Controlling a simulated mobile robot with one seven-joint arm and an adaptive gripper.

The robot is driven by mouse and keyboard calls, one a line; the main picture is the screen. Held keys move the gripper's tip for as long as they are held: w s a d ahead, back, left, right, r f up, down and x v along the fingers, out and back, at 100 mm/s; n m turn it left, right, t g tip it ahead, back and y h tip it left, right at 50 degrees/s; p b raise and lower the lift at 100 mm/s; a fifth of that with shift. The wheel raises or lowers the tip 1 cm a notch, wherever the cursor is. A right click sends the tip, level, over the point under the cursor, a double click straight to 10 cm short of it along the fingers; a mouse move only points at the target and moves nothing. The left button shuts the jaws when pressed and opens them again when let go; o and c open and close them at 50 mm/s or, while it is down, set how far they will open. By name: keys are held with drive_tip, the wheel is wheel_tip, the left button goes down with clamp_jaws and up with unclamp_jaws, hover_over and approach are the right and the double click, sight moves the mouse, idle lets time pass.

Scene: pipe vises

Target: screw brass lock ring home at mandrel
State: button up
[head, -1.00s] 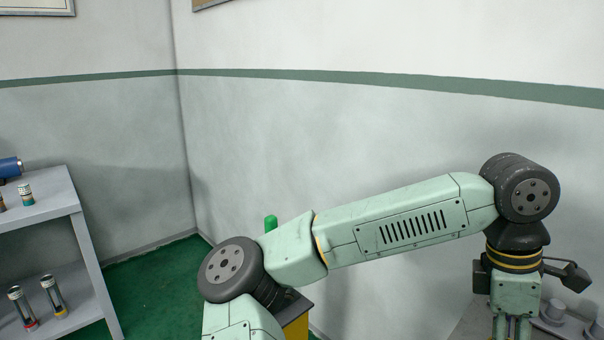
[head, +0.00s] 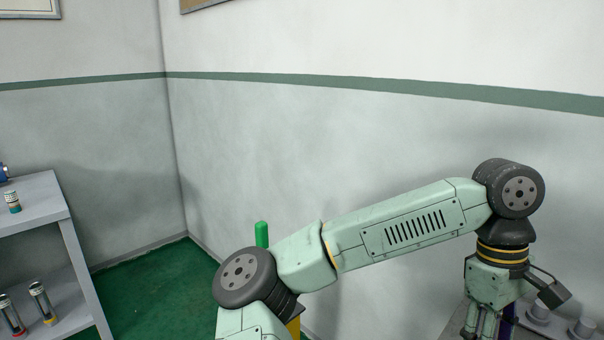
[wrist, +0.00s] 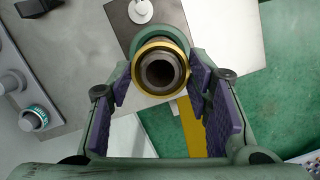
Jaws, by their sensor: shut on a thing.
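The brass lock ring (wrist: 139,58) shows in the wrist view as a gold band around the dark, hollow end of the mandrel (wrist: 160,72). A green collar (wrist: 151,36) lies behind the ring. My gripper (wrist: 160,70) is shut on the ring, with a purple-padded finger on its left and right sides. How far the ring sits along the thread cannot be told. In the head view my gripper (head: 492,325) is at the lower right, its fingertips cut off by the frame, and the ring and mandrel are not visible.
In the wrist view a grey plate (wrist: 195,15) lies behind the mandrel, with grey cylindrical fittings (wrist: 12,82) at the left. In the head view a grey shelf (head: 50,225) with small cylinders stands at the left. Green floor (head: 150,285) is open between shelf and wall.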

drive_tip(key=m+y, duration=0.1)
drive_tip(key=m, duration=0.4)
drive_tip(key=shift+d, duration=0.15)
drive_tip(key=m+p, duration=0.1)
drive_tip(key=m, duration=0.1)
drive_tip(key=shift+s+r+m+y, duration=0.1)
drive_tip(key=shift+m+y, duration=0.2)
drive_tip(key=shift+m, duration=0.1)
drive_tip(key=shift+m+p, duration=0.35)
drive_tip(key=shift+m, duration=0.55)
drive_tip(key=o, duration=1.1)
drive_tip(key=shift+d, duration=0.1)
